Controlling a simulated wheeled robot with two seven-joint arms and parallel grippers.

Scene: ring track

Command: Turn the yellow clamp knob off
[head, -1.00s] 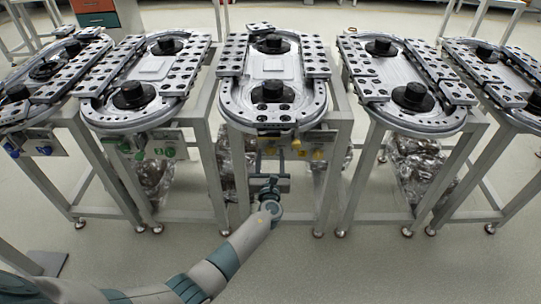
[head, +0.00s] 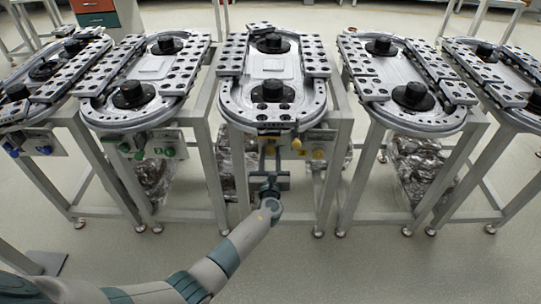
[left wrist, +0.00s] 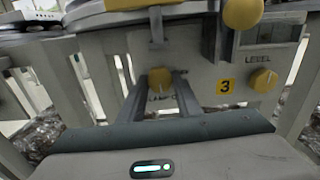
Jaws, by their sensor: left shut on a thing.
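The yellow clamp knob (left wrist: 160,78) is on the grey panel under the middle ring track, with its label partly hidden by my fingers. My left gripper (left wrist: 160,88) is shut on this knob, one finger on each side. The knob's pointer mark cannot be made out. In the head view my left gripper (head: 270,156) reaches the front panel from below and hides most of the knob. My right gripper is not in view.
A yellow level knob (left wrist: 264,80) sits to the right on the same panel, beside a yellow "3" plate (left wrist: 226,86). A yellow ball (left wrist: 242,12) hangs close above. The table legs (head: 340,185) stand on both sides.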

